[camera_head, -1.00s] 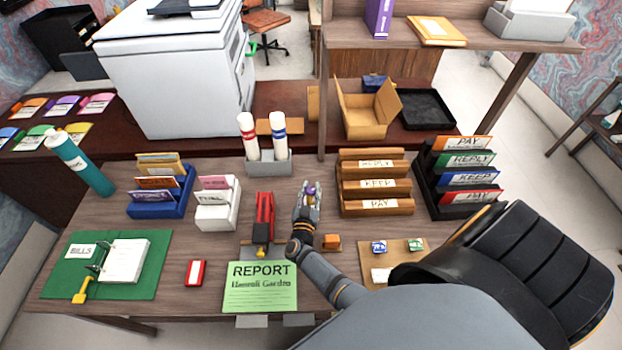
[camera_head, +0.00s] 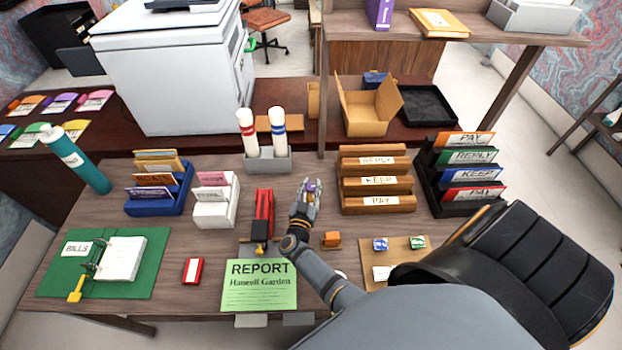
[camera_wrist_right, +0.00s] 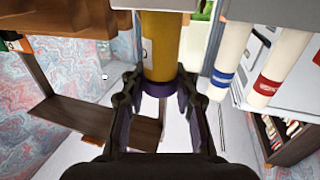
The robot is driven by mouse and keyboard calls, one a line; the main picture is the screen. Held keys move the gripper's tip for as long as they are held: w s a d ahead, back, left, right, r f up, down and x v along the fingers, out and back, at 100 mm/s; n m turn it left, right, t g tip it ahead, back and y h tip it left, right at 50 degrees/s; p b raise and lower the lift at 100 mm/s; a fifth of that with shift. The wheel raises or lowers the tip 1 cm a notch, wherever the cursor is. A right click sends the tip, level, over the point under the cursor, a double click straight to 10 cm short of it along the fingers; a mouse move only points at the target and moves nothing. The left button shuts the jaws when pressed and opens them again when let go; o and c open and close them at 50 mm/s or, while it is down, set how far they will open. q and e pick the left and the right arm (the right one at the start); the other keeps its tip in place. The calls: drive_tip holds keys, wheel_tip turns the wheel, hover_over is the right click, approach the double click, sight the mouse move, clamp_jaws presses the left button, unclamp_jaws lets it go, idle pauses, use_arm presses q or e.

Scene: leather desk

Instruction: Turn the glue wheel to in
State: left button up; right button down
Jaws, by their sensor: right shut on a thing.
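The glue stick shows in the right wrist view as a yellow tube (camera_wrist_right: 163,45) with a purple wheel (camera_wrist_right: 160,87) at its lower end in the picture. My right gripper (camera_wrist_right: 158,95) is shut on the glue stick at the purple wheel, with a finger on each side. In the head view my right gripper (camera_head: 308,193) is above the desk's middle, right of the red stapler, with a bit of purple between its fingertips. The fingers hide most of the glue stick in the head view. The turn position of the wheel cannot be read. My left gripper is not in view.
The red stapler (camera_head: 263,215) stands close left of my right gripper. A small orange block (camera_head: 332,239) lies right of my wrist. A green report sheet (camera_head: 260,287) lies in front. White tubes (camera_head: 279,134) stand behind, and a wooden letter rack (camera_head: 377,186) is at right.

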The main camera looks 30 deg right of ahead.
sight(311, 186)
idle(0.5)
drive_tip(key=c, duration=1)
unclamp_jaws()
wheel_tip(311, 186, up, 10)
drive_tip(key=shift+f, duration=0.1)
